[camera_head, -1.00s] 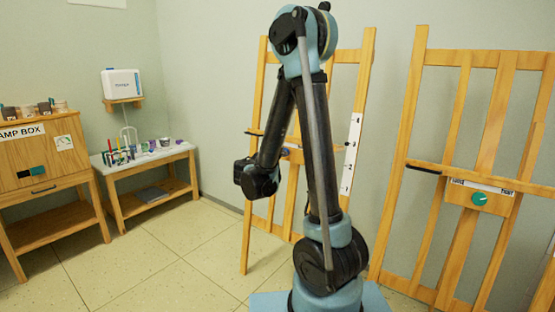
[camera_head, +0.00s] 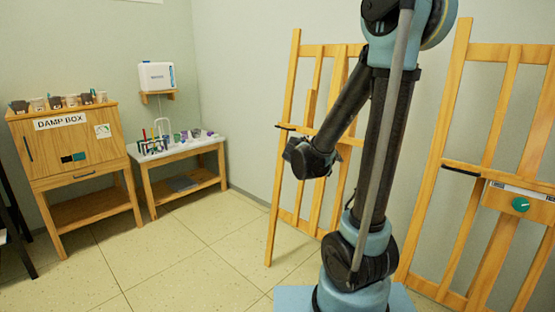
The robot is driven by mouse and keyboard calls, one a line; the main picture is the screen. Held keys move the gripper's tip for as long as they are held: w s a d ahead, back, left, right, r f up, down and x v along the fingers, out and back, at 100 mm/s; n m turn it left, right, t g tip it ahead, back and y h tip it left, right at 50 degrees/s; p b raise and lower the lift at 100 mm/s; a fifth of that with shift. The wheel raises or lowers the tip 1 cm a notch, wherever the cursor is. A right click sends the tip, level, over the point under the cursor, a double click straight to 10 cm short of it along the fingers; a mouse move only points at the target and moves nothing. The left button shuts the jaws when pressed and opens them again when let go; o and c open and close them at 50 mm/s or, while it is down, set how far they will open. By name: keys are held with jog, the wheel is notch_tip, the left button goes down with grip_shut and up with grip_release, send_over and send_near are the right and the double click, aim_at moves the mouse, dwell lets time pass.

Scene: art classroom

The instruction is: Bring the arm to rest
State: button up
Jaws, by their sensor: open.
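My arm stands right of centre in the head view, on its light blue base. Its lower links rise to a blue and black joint at the top edge, and the forearm hangs down and left from there. My gripper (camera_head: 310,158) is the dark end of that forearm, in front of the left easel in the picture. It is open. Nothing shows in it. Its fingers are dark and hard to make out.
Wooden easels (camera_head: 283,150) and (camera_head: 435,165) stand behind and right of my arm. A damp box (camera_head: 90,150) with cups on top and a low table (camera_head: 180,148) with art supplies stand at the left. A white dispenser (camera_head: 157,76) hangs above. Tiled floor at centre left is clear.

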jog(key=s+d+f+m+g+y, duration=0.1)
jog(key=s+d+f+g+y, duration=0.1)
jog(key=s, duration=0.5)
jog(key=s+d+f+g+y, duration=0.1)
jog(key=s+d+f+g, duration=0.15)
jog(key=s, duration=0.45)
jog(key=s+a+f+g+y, duration=0.1)
jog(key=s+a+f+y, duration=0.1)
jog(key=s, duration=0.6)
jog(key=s+a+f+g+y, duration=0.2)
jog(key=s+a+y, duration=0.1)
jog(key=s, duration=0.5)
jog(key=shift+a+f+y, duration=0.3)
jog(key=shift+a+f, duration=0.1)
jog(key=shift+a, duration=0.3)
